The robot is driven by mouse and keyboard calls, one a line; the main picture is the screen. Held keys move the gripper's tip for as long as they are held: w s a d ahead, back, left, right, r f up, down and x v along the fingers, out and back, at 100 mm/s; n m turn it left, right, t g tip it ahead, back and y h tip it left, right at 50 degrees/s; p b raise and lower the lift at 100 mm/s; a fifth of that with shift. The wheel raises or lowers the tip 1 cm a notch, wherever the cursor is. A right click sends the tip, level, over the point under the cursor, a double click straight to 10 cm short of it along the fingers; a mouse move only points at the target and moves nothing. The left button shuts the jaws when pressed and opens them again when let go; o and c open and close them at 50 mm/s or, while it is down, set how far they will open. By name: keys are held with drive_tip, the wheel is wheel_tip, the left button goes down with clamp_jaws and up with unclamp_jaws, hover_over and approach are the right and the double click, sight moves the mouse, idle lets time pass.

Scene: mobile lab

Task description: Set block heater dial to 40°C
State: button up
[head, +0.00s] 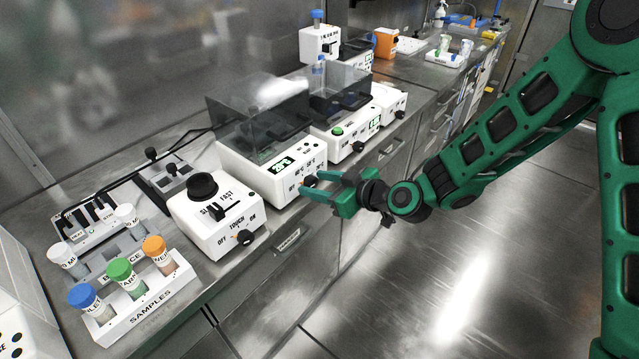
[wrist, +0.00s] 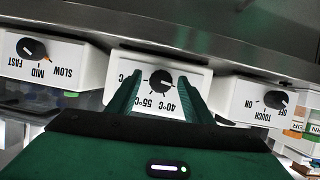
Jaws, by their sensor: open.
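The block heater (head: 262,160) is a white box with a clear dark cover and a lit green display, whose small digits look like 25°C. Its black dial (wrist: 160,80) is on the front face, with upside-down 40°C and 55°C labels beside it in the wrist view. Which mark the dial points at is not clear. My green gripper (head: 311,184) is open at the heater's front. In the wrist view, the fingers of my gripper (wrist: 160,85) appear on either side of the dial, not closed on it. Other labels are partly hidden by the fingers.
A white device with a SLOW/FAST knob and an OFF/TOUCH/ON dial (head: 216,216) stands left of the heater. Another white device with a green button (head: 345,135) stands right. A samples rack (head: 150,308) is at the front left. The floor before the counter is clear.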

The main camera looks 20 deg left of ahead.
drive_tip(key=c, duration=1.1)
drive_tip(key=shift+o, duration=0.2)
drive_tip(key=shift+w, duration=0.1)
drive_tip(key=m+g, duration=0.1)
drive_tip(key=m+g+y, duration=0.1)
drive_tip(key=m, duration=0.1)
drive_tip(key=shift+w+d, duration=0.2)
drive_tip(key=shift+w, duration=0.1)
drive_tip(key=m+g+y, duration=0.1)
drive_tip(key=m, duration=0.1)
drive_tip(key=m+y, duration=0.1)
drive_tip(key=m, duration=0.1)
drive_tip(key=shift+w+f+g, duration=0.15)
drive_tip(key=shift+w+g, duration=0.05)
drive_tip(key=shift+g, duration=0.2)
drive_tip(key=shift+m, duration=0.3)
